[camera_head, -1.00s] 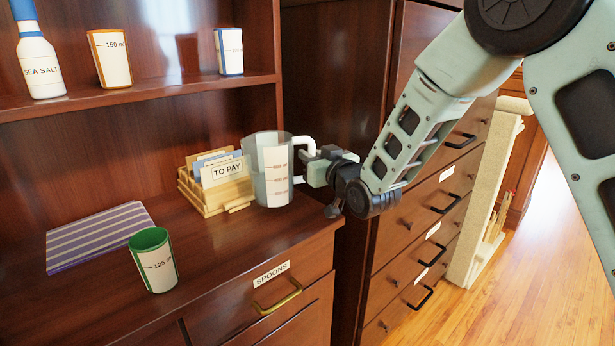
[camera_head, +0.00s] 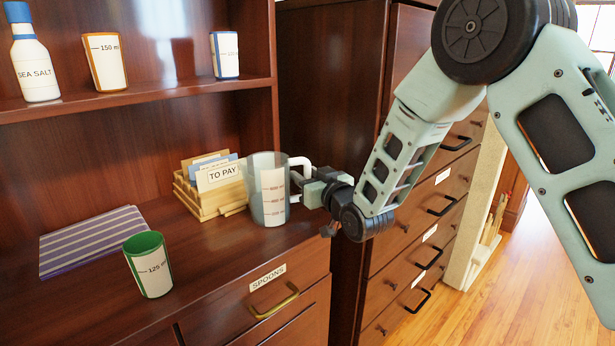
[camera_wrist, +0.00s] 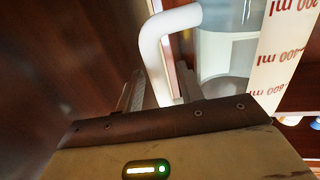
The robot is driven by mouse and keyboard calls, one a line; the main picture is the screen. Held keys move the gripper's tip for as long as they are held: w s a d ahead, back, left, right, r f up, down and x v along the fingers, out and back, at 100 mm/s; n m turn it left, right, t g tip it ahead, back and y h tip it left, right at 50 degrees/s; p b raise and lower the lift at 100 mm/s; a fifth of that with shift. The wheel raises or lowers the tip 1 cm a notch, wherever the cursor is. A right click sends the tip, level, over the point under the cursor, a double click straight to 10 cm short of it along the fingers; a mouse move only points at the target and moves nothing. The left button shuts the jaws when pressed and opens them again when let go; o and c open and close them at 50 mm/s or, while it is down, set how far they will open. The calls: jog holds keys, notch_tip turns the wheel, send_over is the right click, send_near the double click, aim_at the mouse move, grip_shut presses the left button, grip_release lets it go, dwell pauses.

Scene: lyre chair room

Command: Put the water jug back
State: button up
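The water jug (camera_head: 254,196) is clear with a measuring label and a white handle. It is upright over the counter, just right of the wooden letter holder (camera_head: 232,203). Its base looks at or very near the counter surface; I cannot tell if it bears its weight. My gripper (camera_head: 309,188) reaches in from the right and is shut on the jug's handle. In the wrist view the white handle (camera_wrist: 152,55) passes between my gripper's two fingers (camera_wrist: 160,92), and part of the jug's label (camera_wrist: 284,55) shows at right.
A green-rimmed cup (camera_head: 150,268) and a striped mat (camera_head: 92,242) are on the counter (camera_head: 215,265) at left. The shelf above holds a sea salt bottle (camera_head: 35,70), an orange-rimmed cup (camera_head: 105,65) and a blue-rimmed cup (camera_head: 225,57). A tall drawer cabinet (camera_head: 310,110) stands close right.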

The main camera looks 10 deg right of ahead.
jog(key=shift+r+p, duration=0.25)
jog(key=shift+p, duration=0.05)
jog(key=b+v, duration=0.2)
jog(key=v, duration=1)
jog(key=s+a+f+n+g+h, duration=0.1)
jog(key=s+a+f+g, duration=0.2)
jog(key=s+g, duration=0.3)
jog(key=s+a+f+n+g+h, duration=0.15)
jog(key=s+a+g, duration=0.25)
jog(key=s, duration=0.4)
jog(key=s+d+g+h, duration=0.1)
jog(key=s+d+g, duration=0.1)
jog(key=s, duration=0.7)
jog(key=s+d+n+g+h, duration=0.1)
jog(key=s+g, duration=0.3)
jog(key=s, duration=0.5)
jog(key=shift+d+g+h, duration=0.4)
jog(key=shift+d+h, duration=0.1)
jog(key=shift+h, duration=0.15)
jog(key=shift+f, duration=0.1)
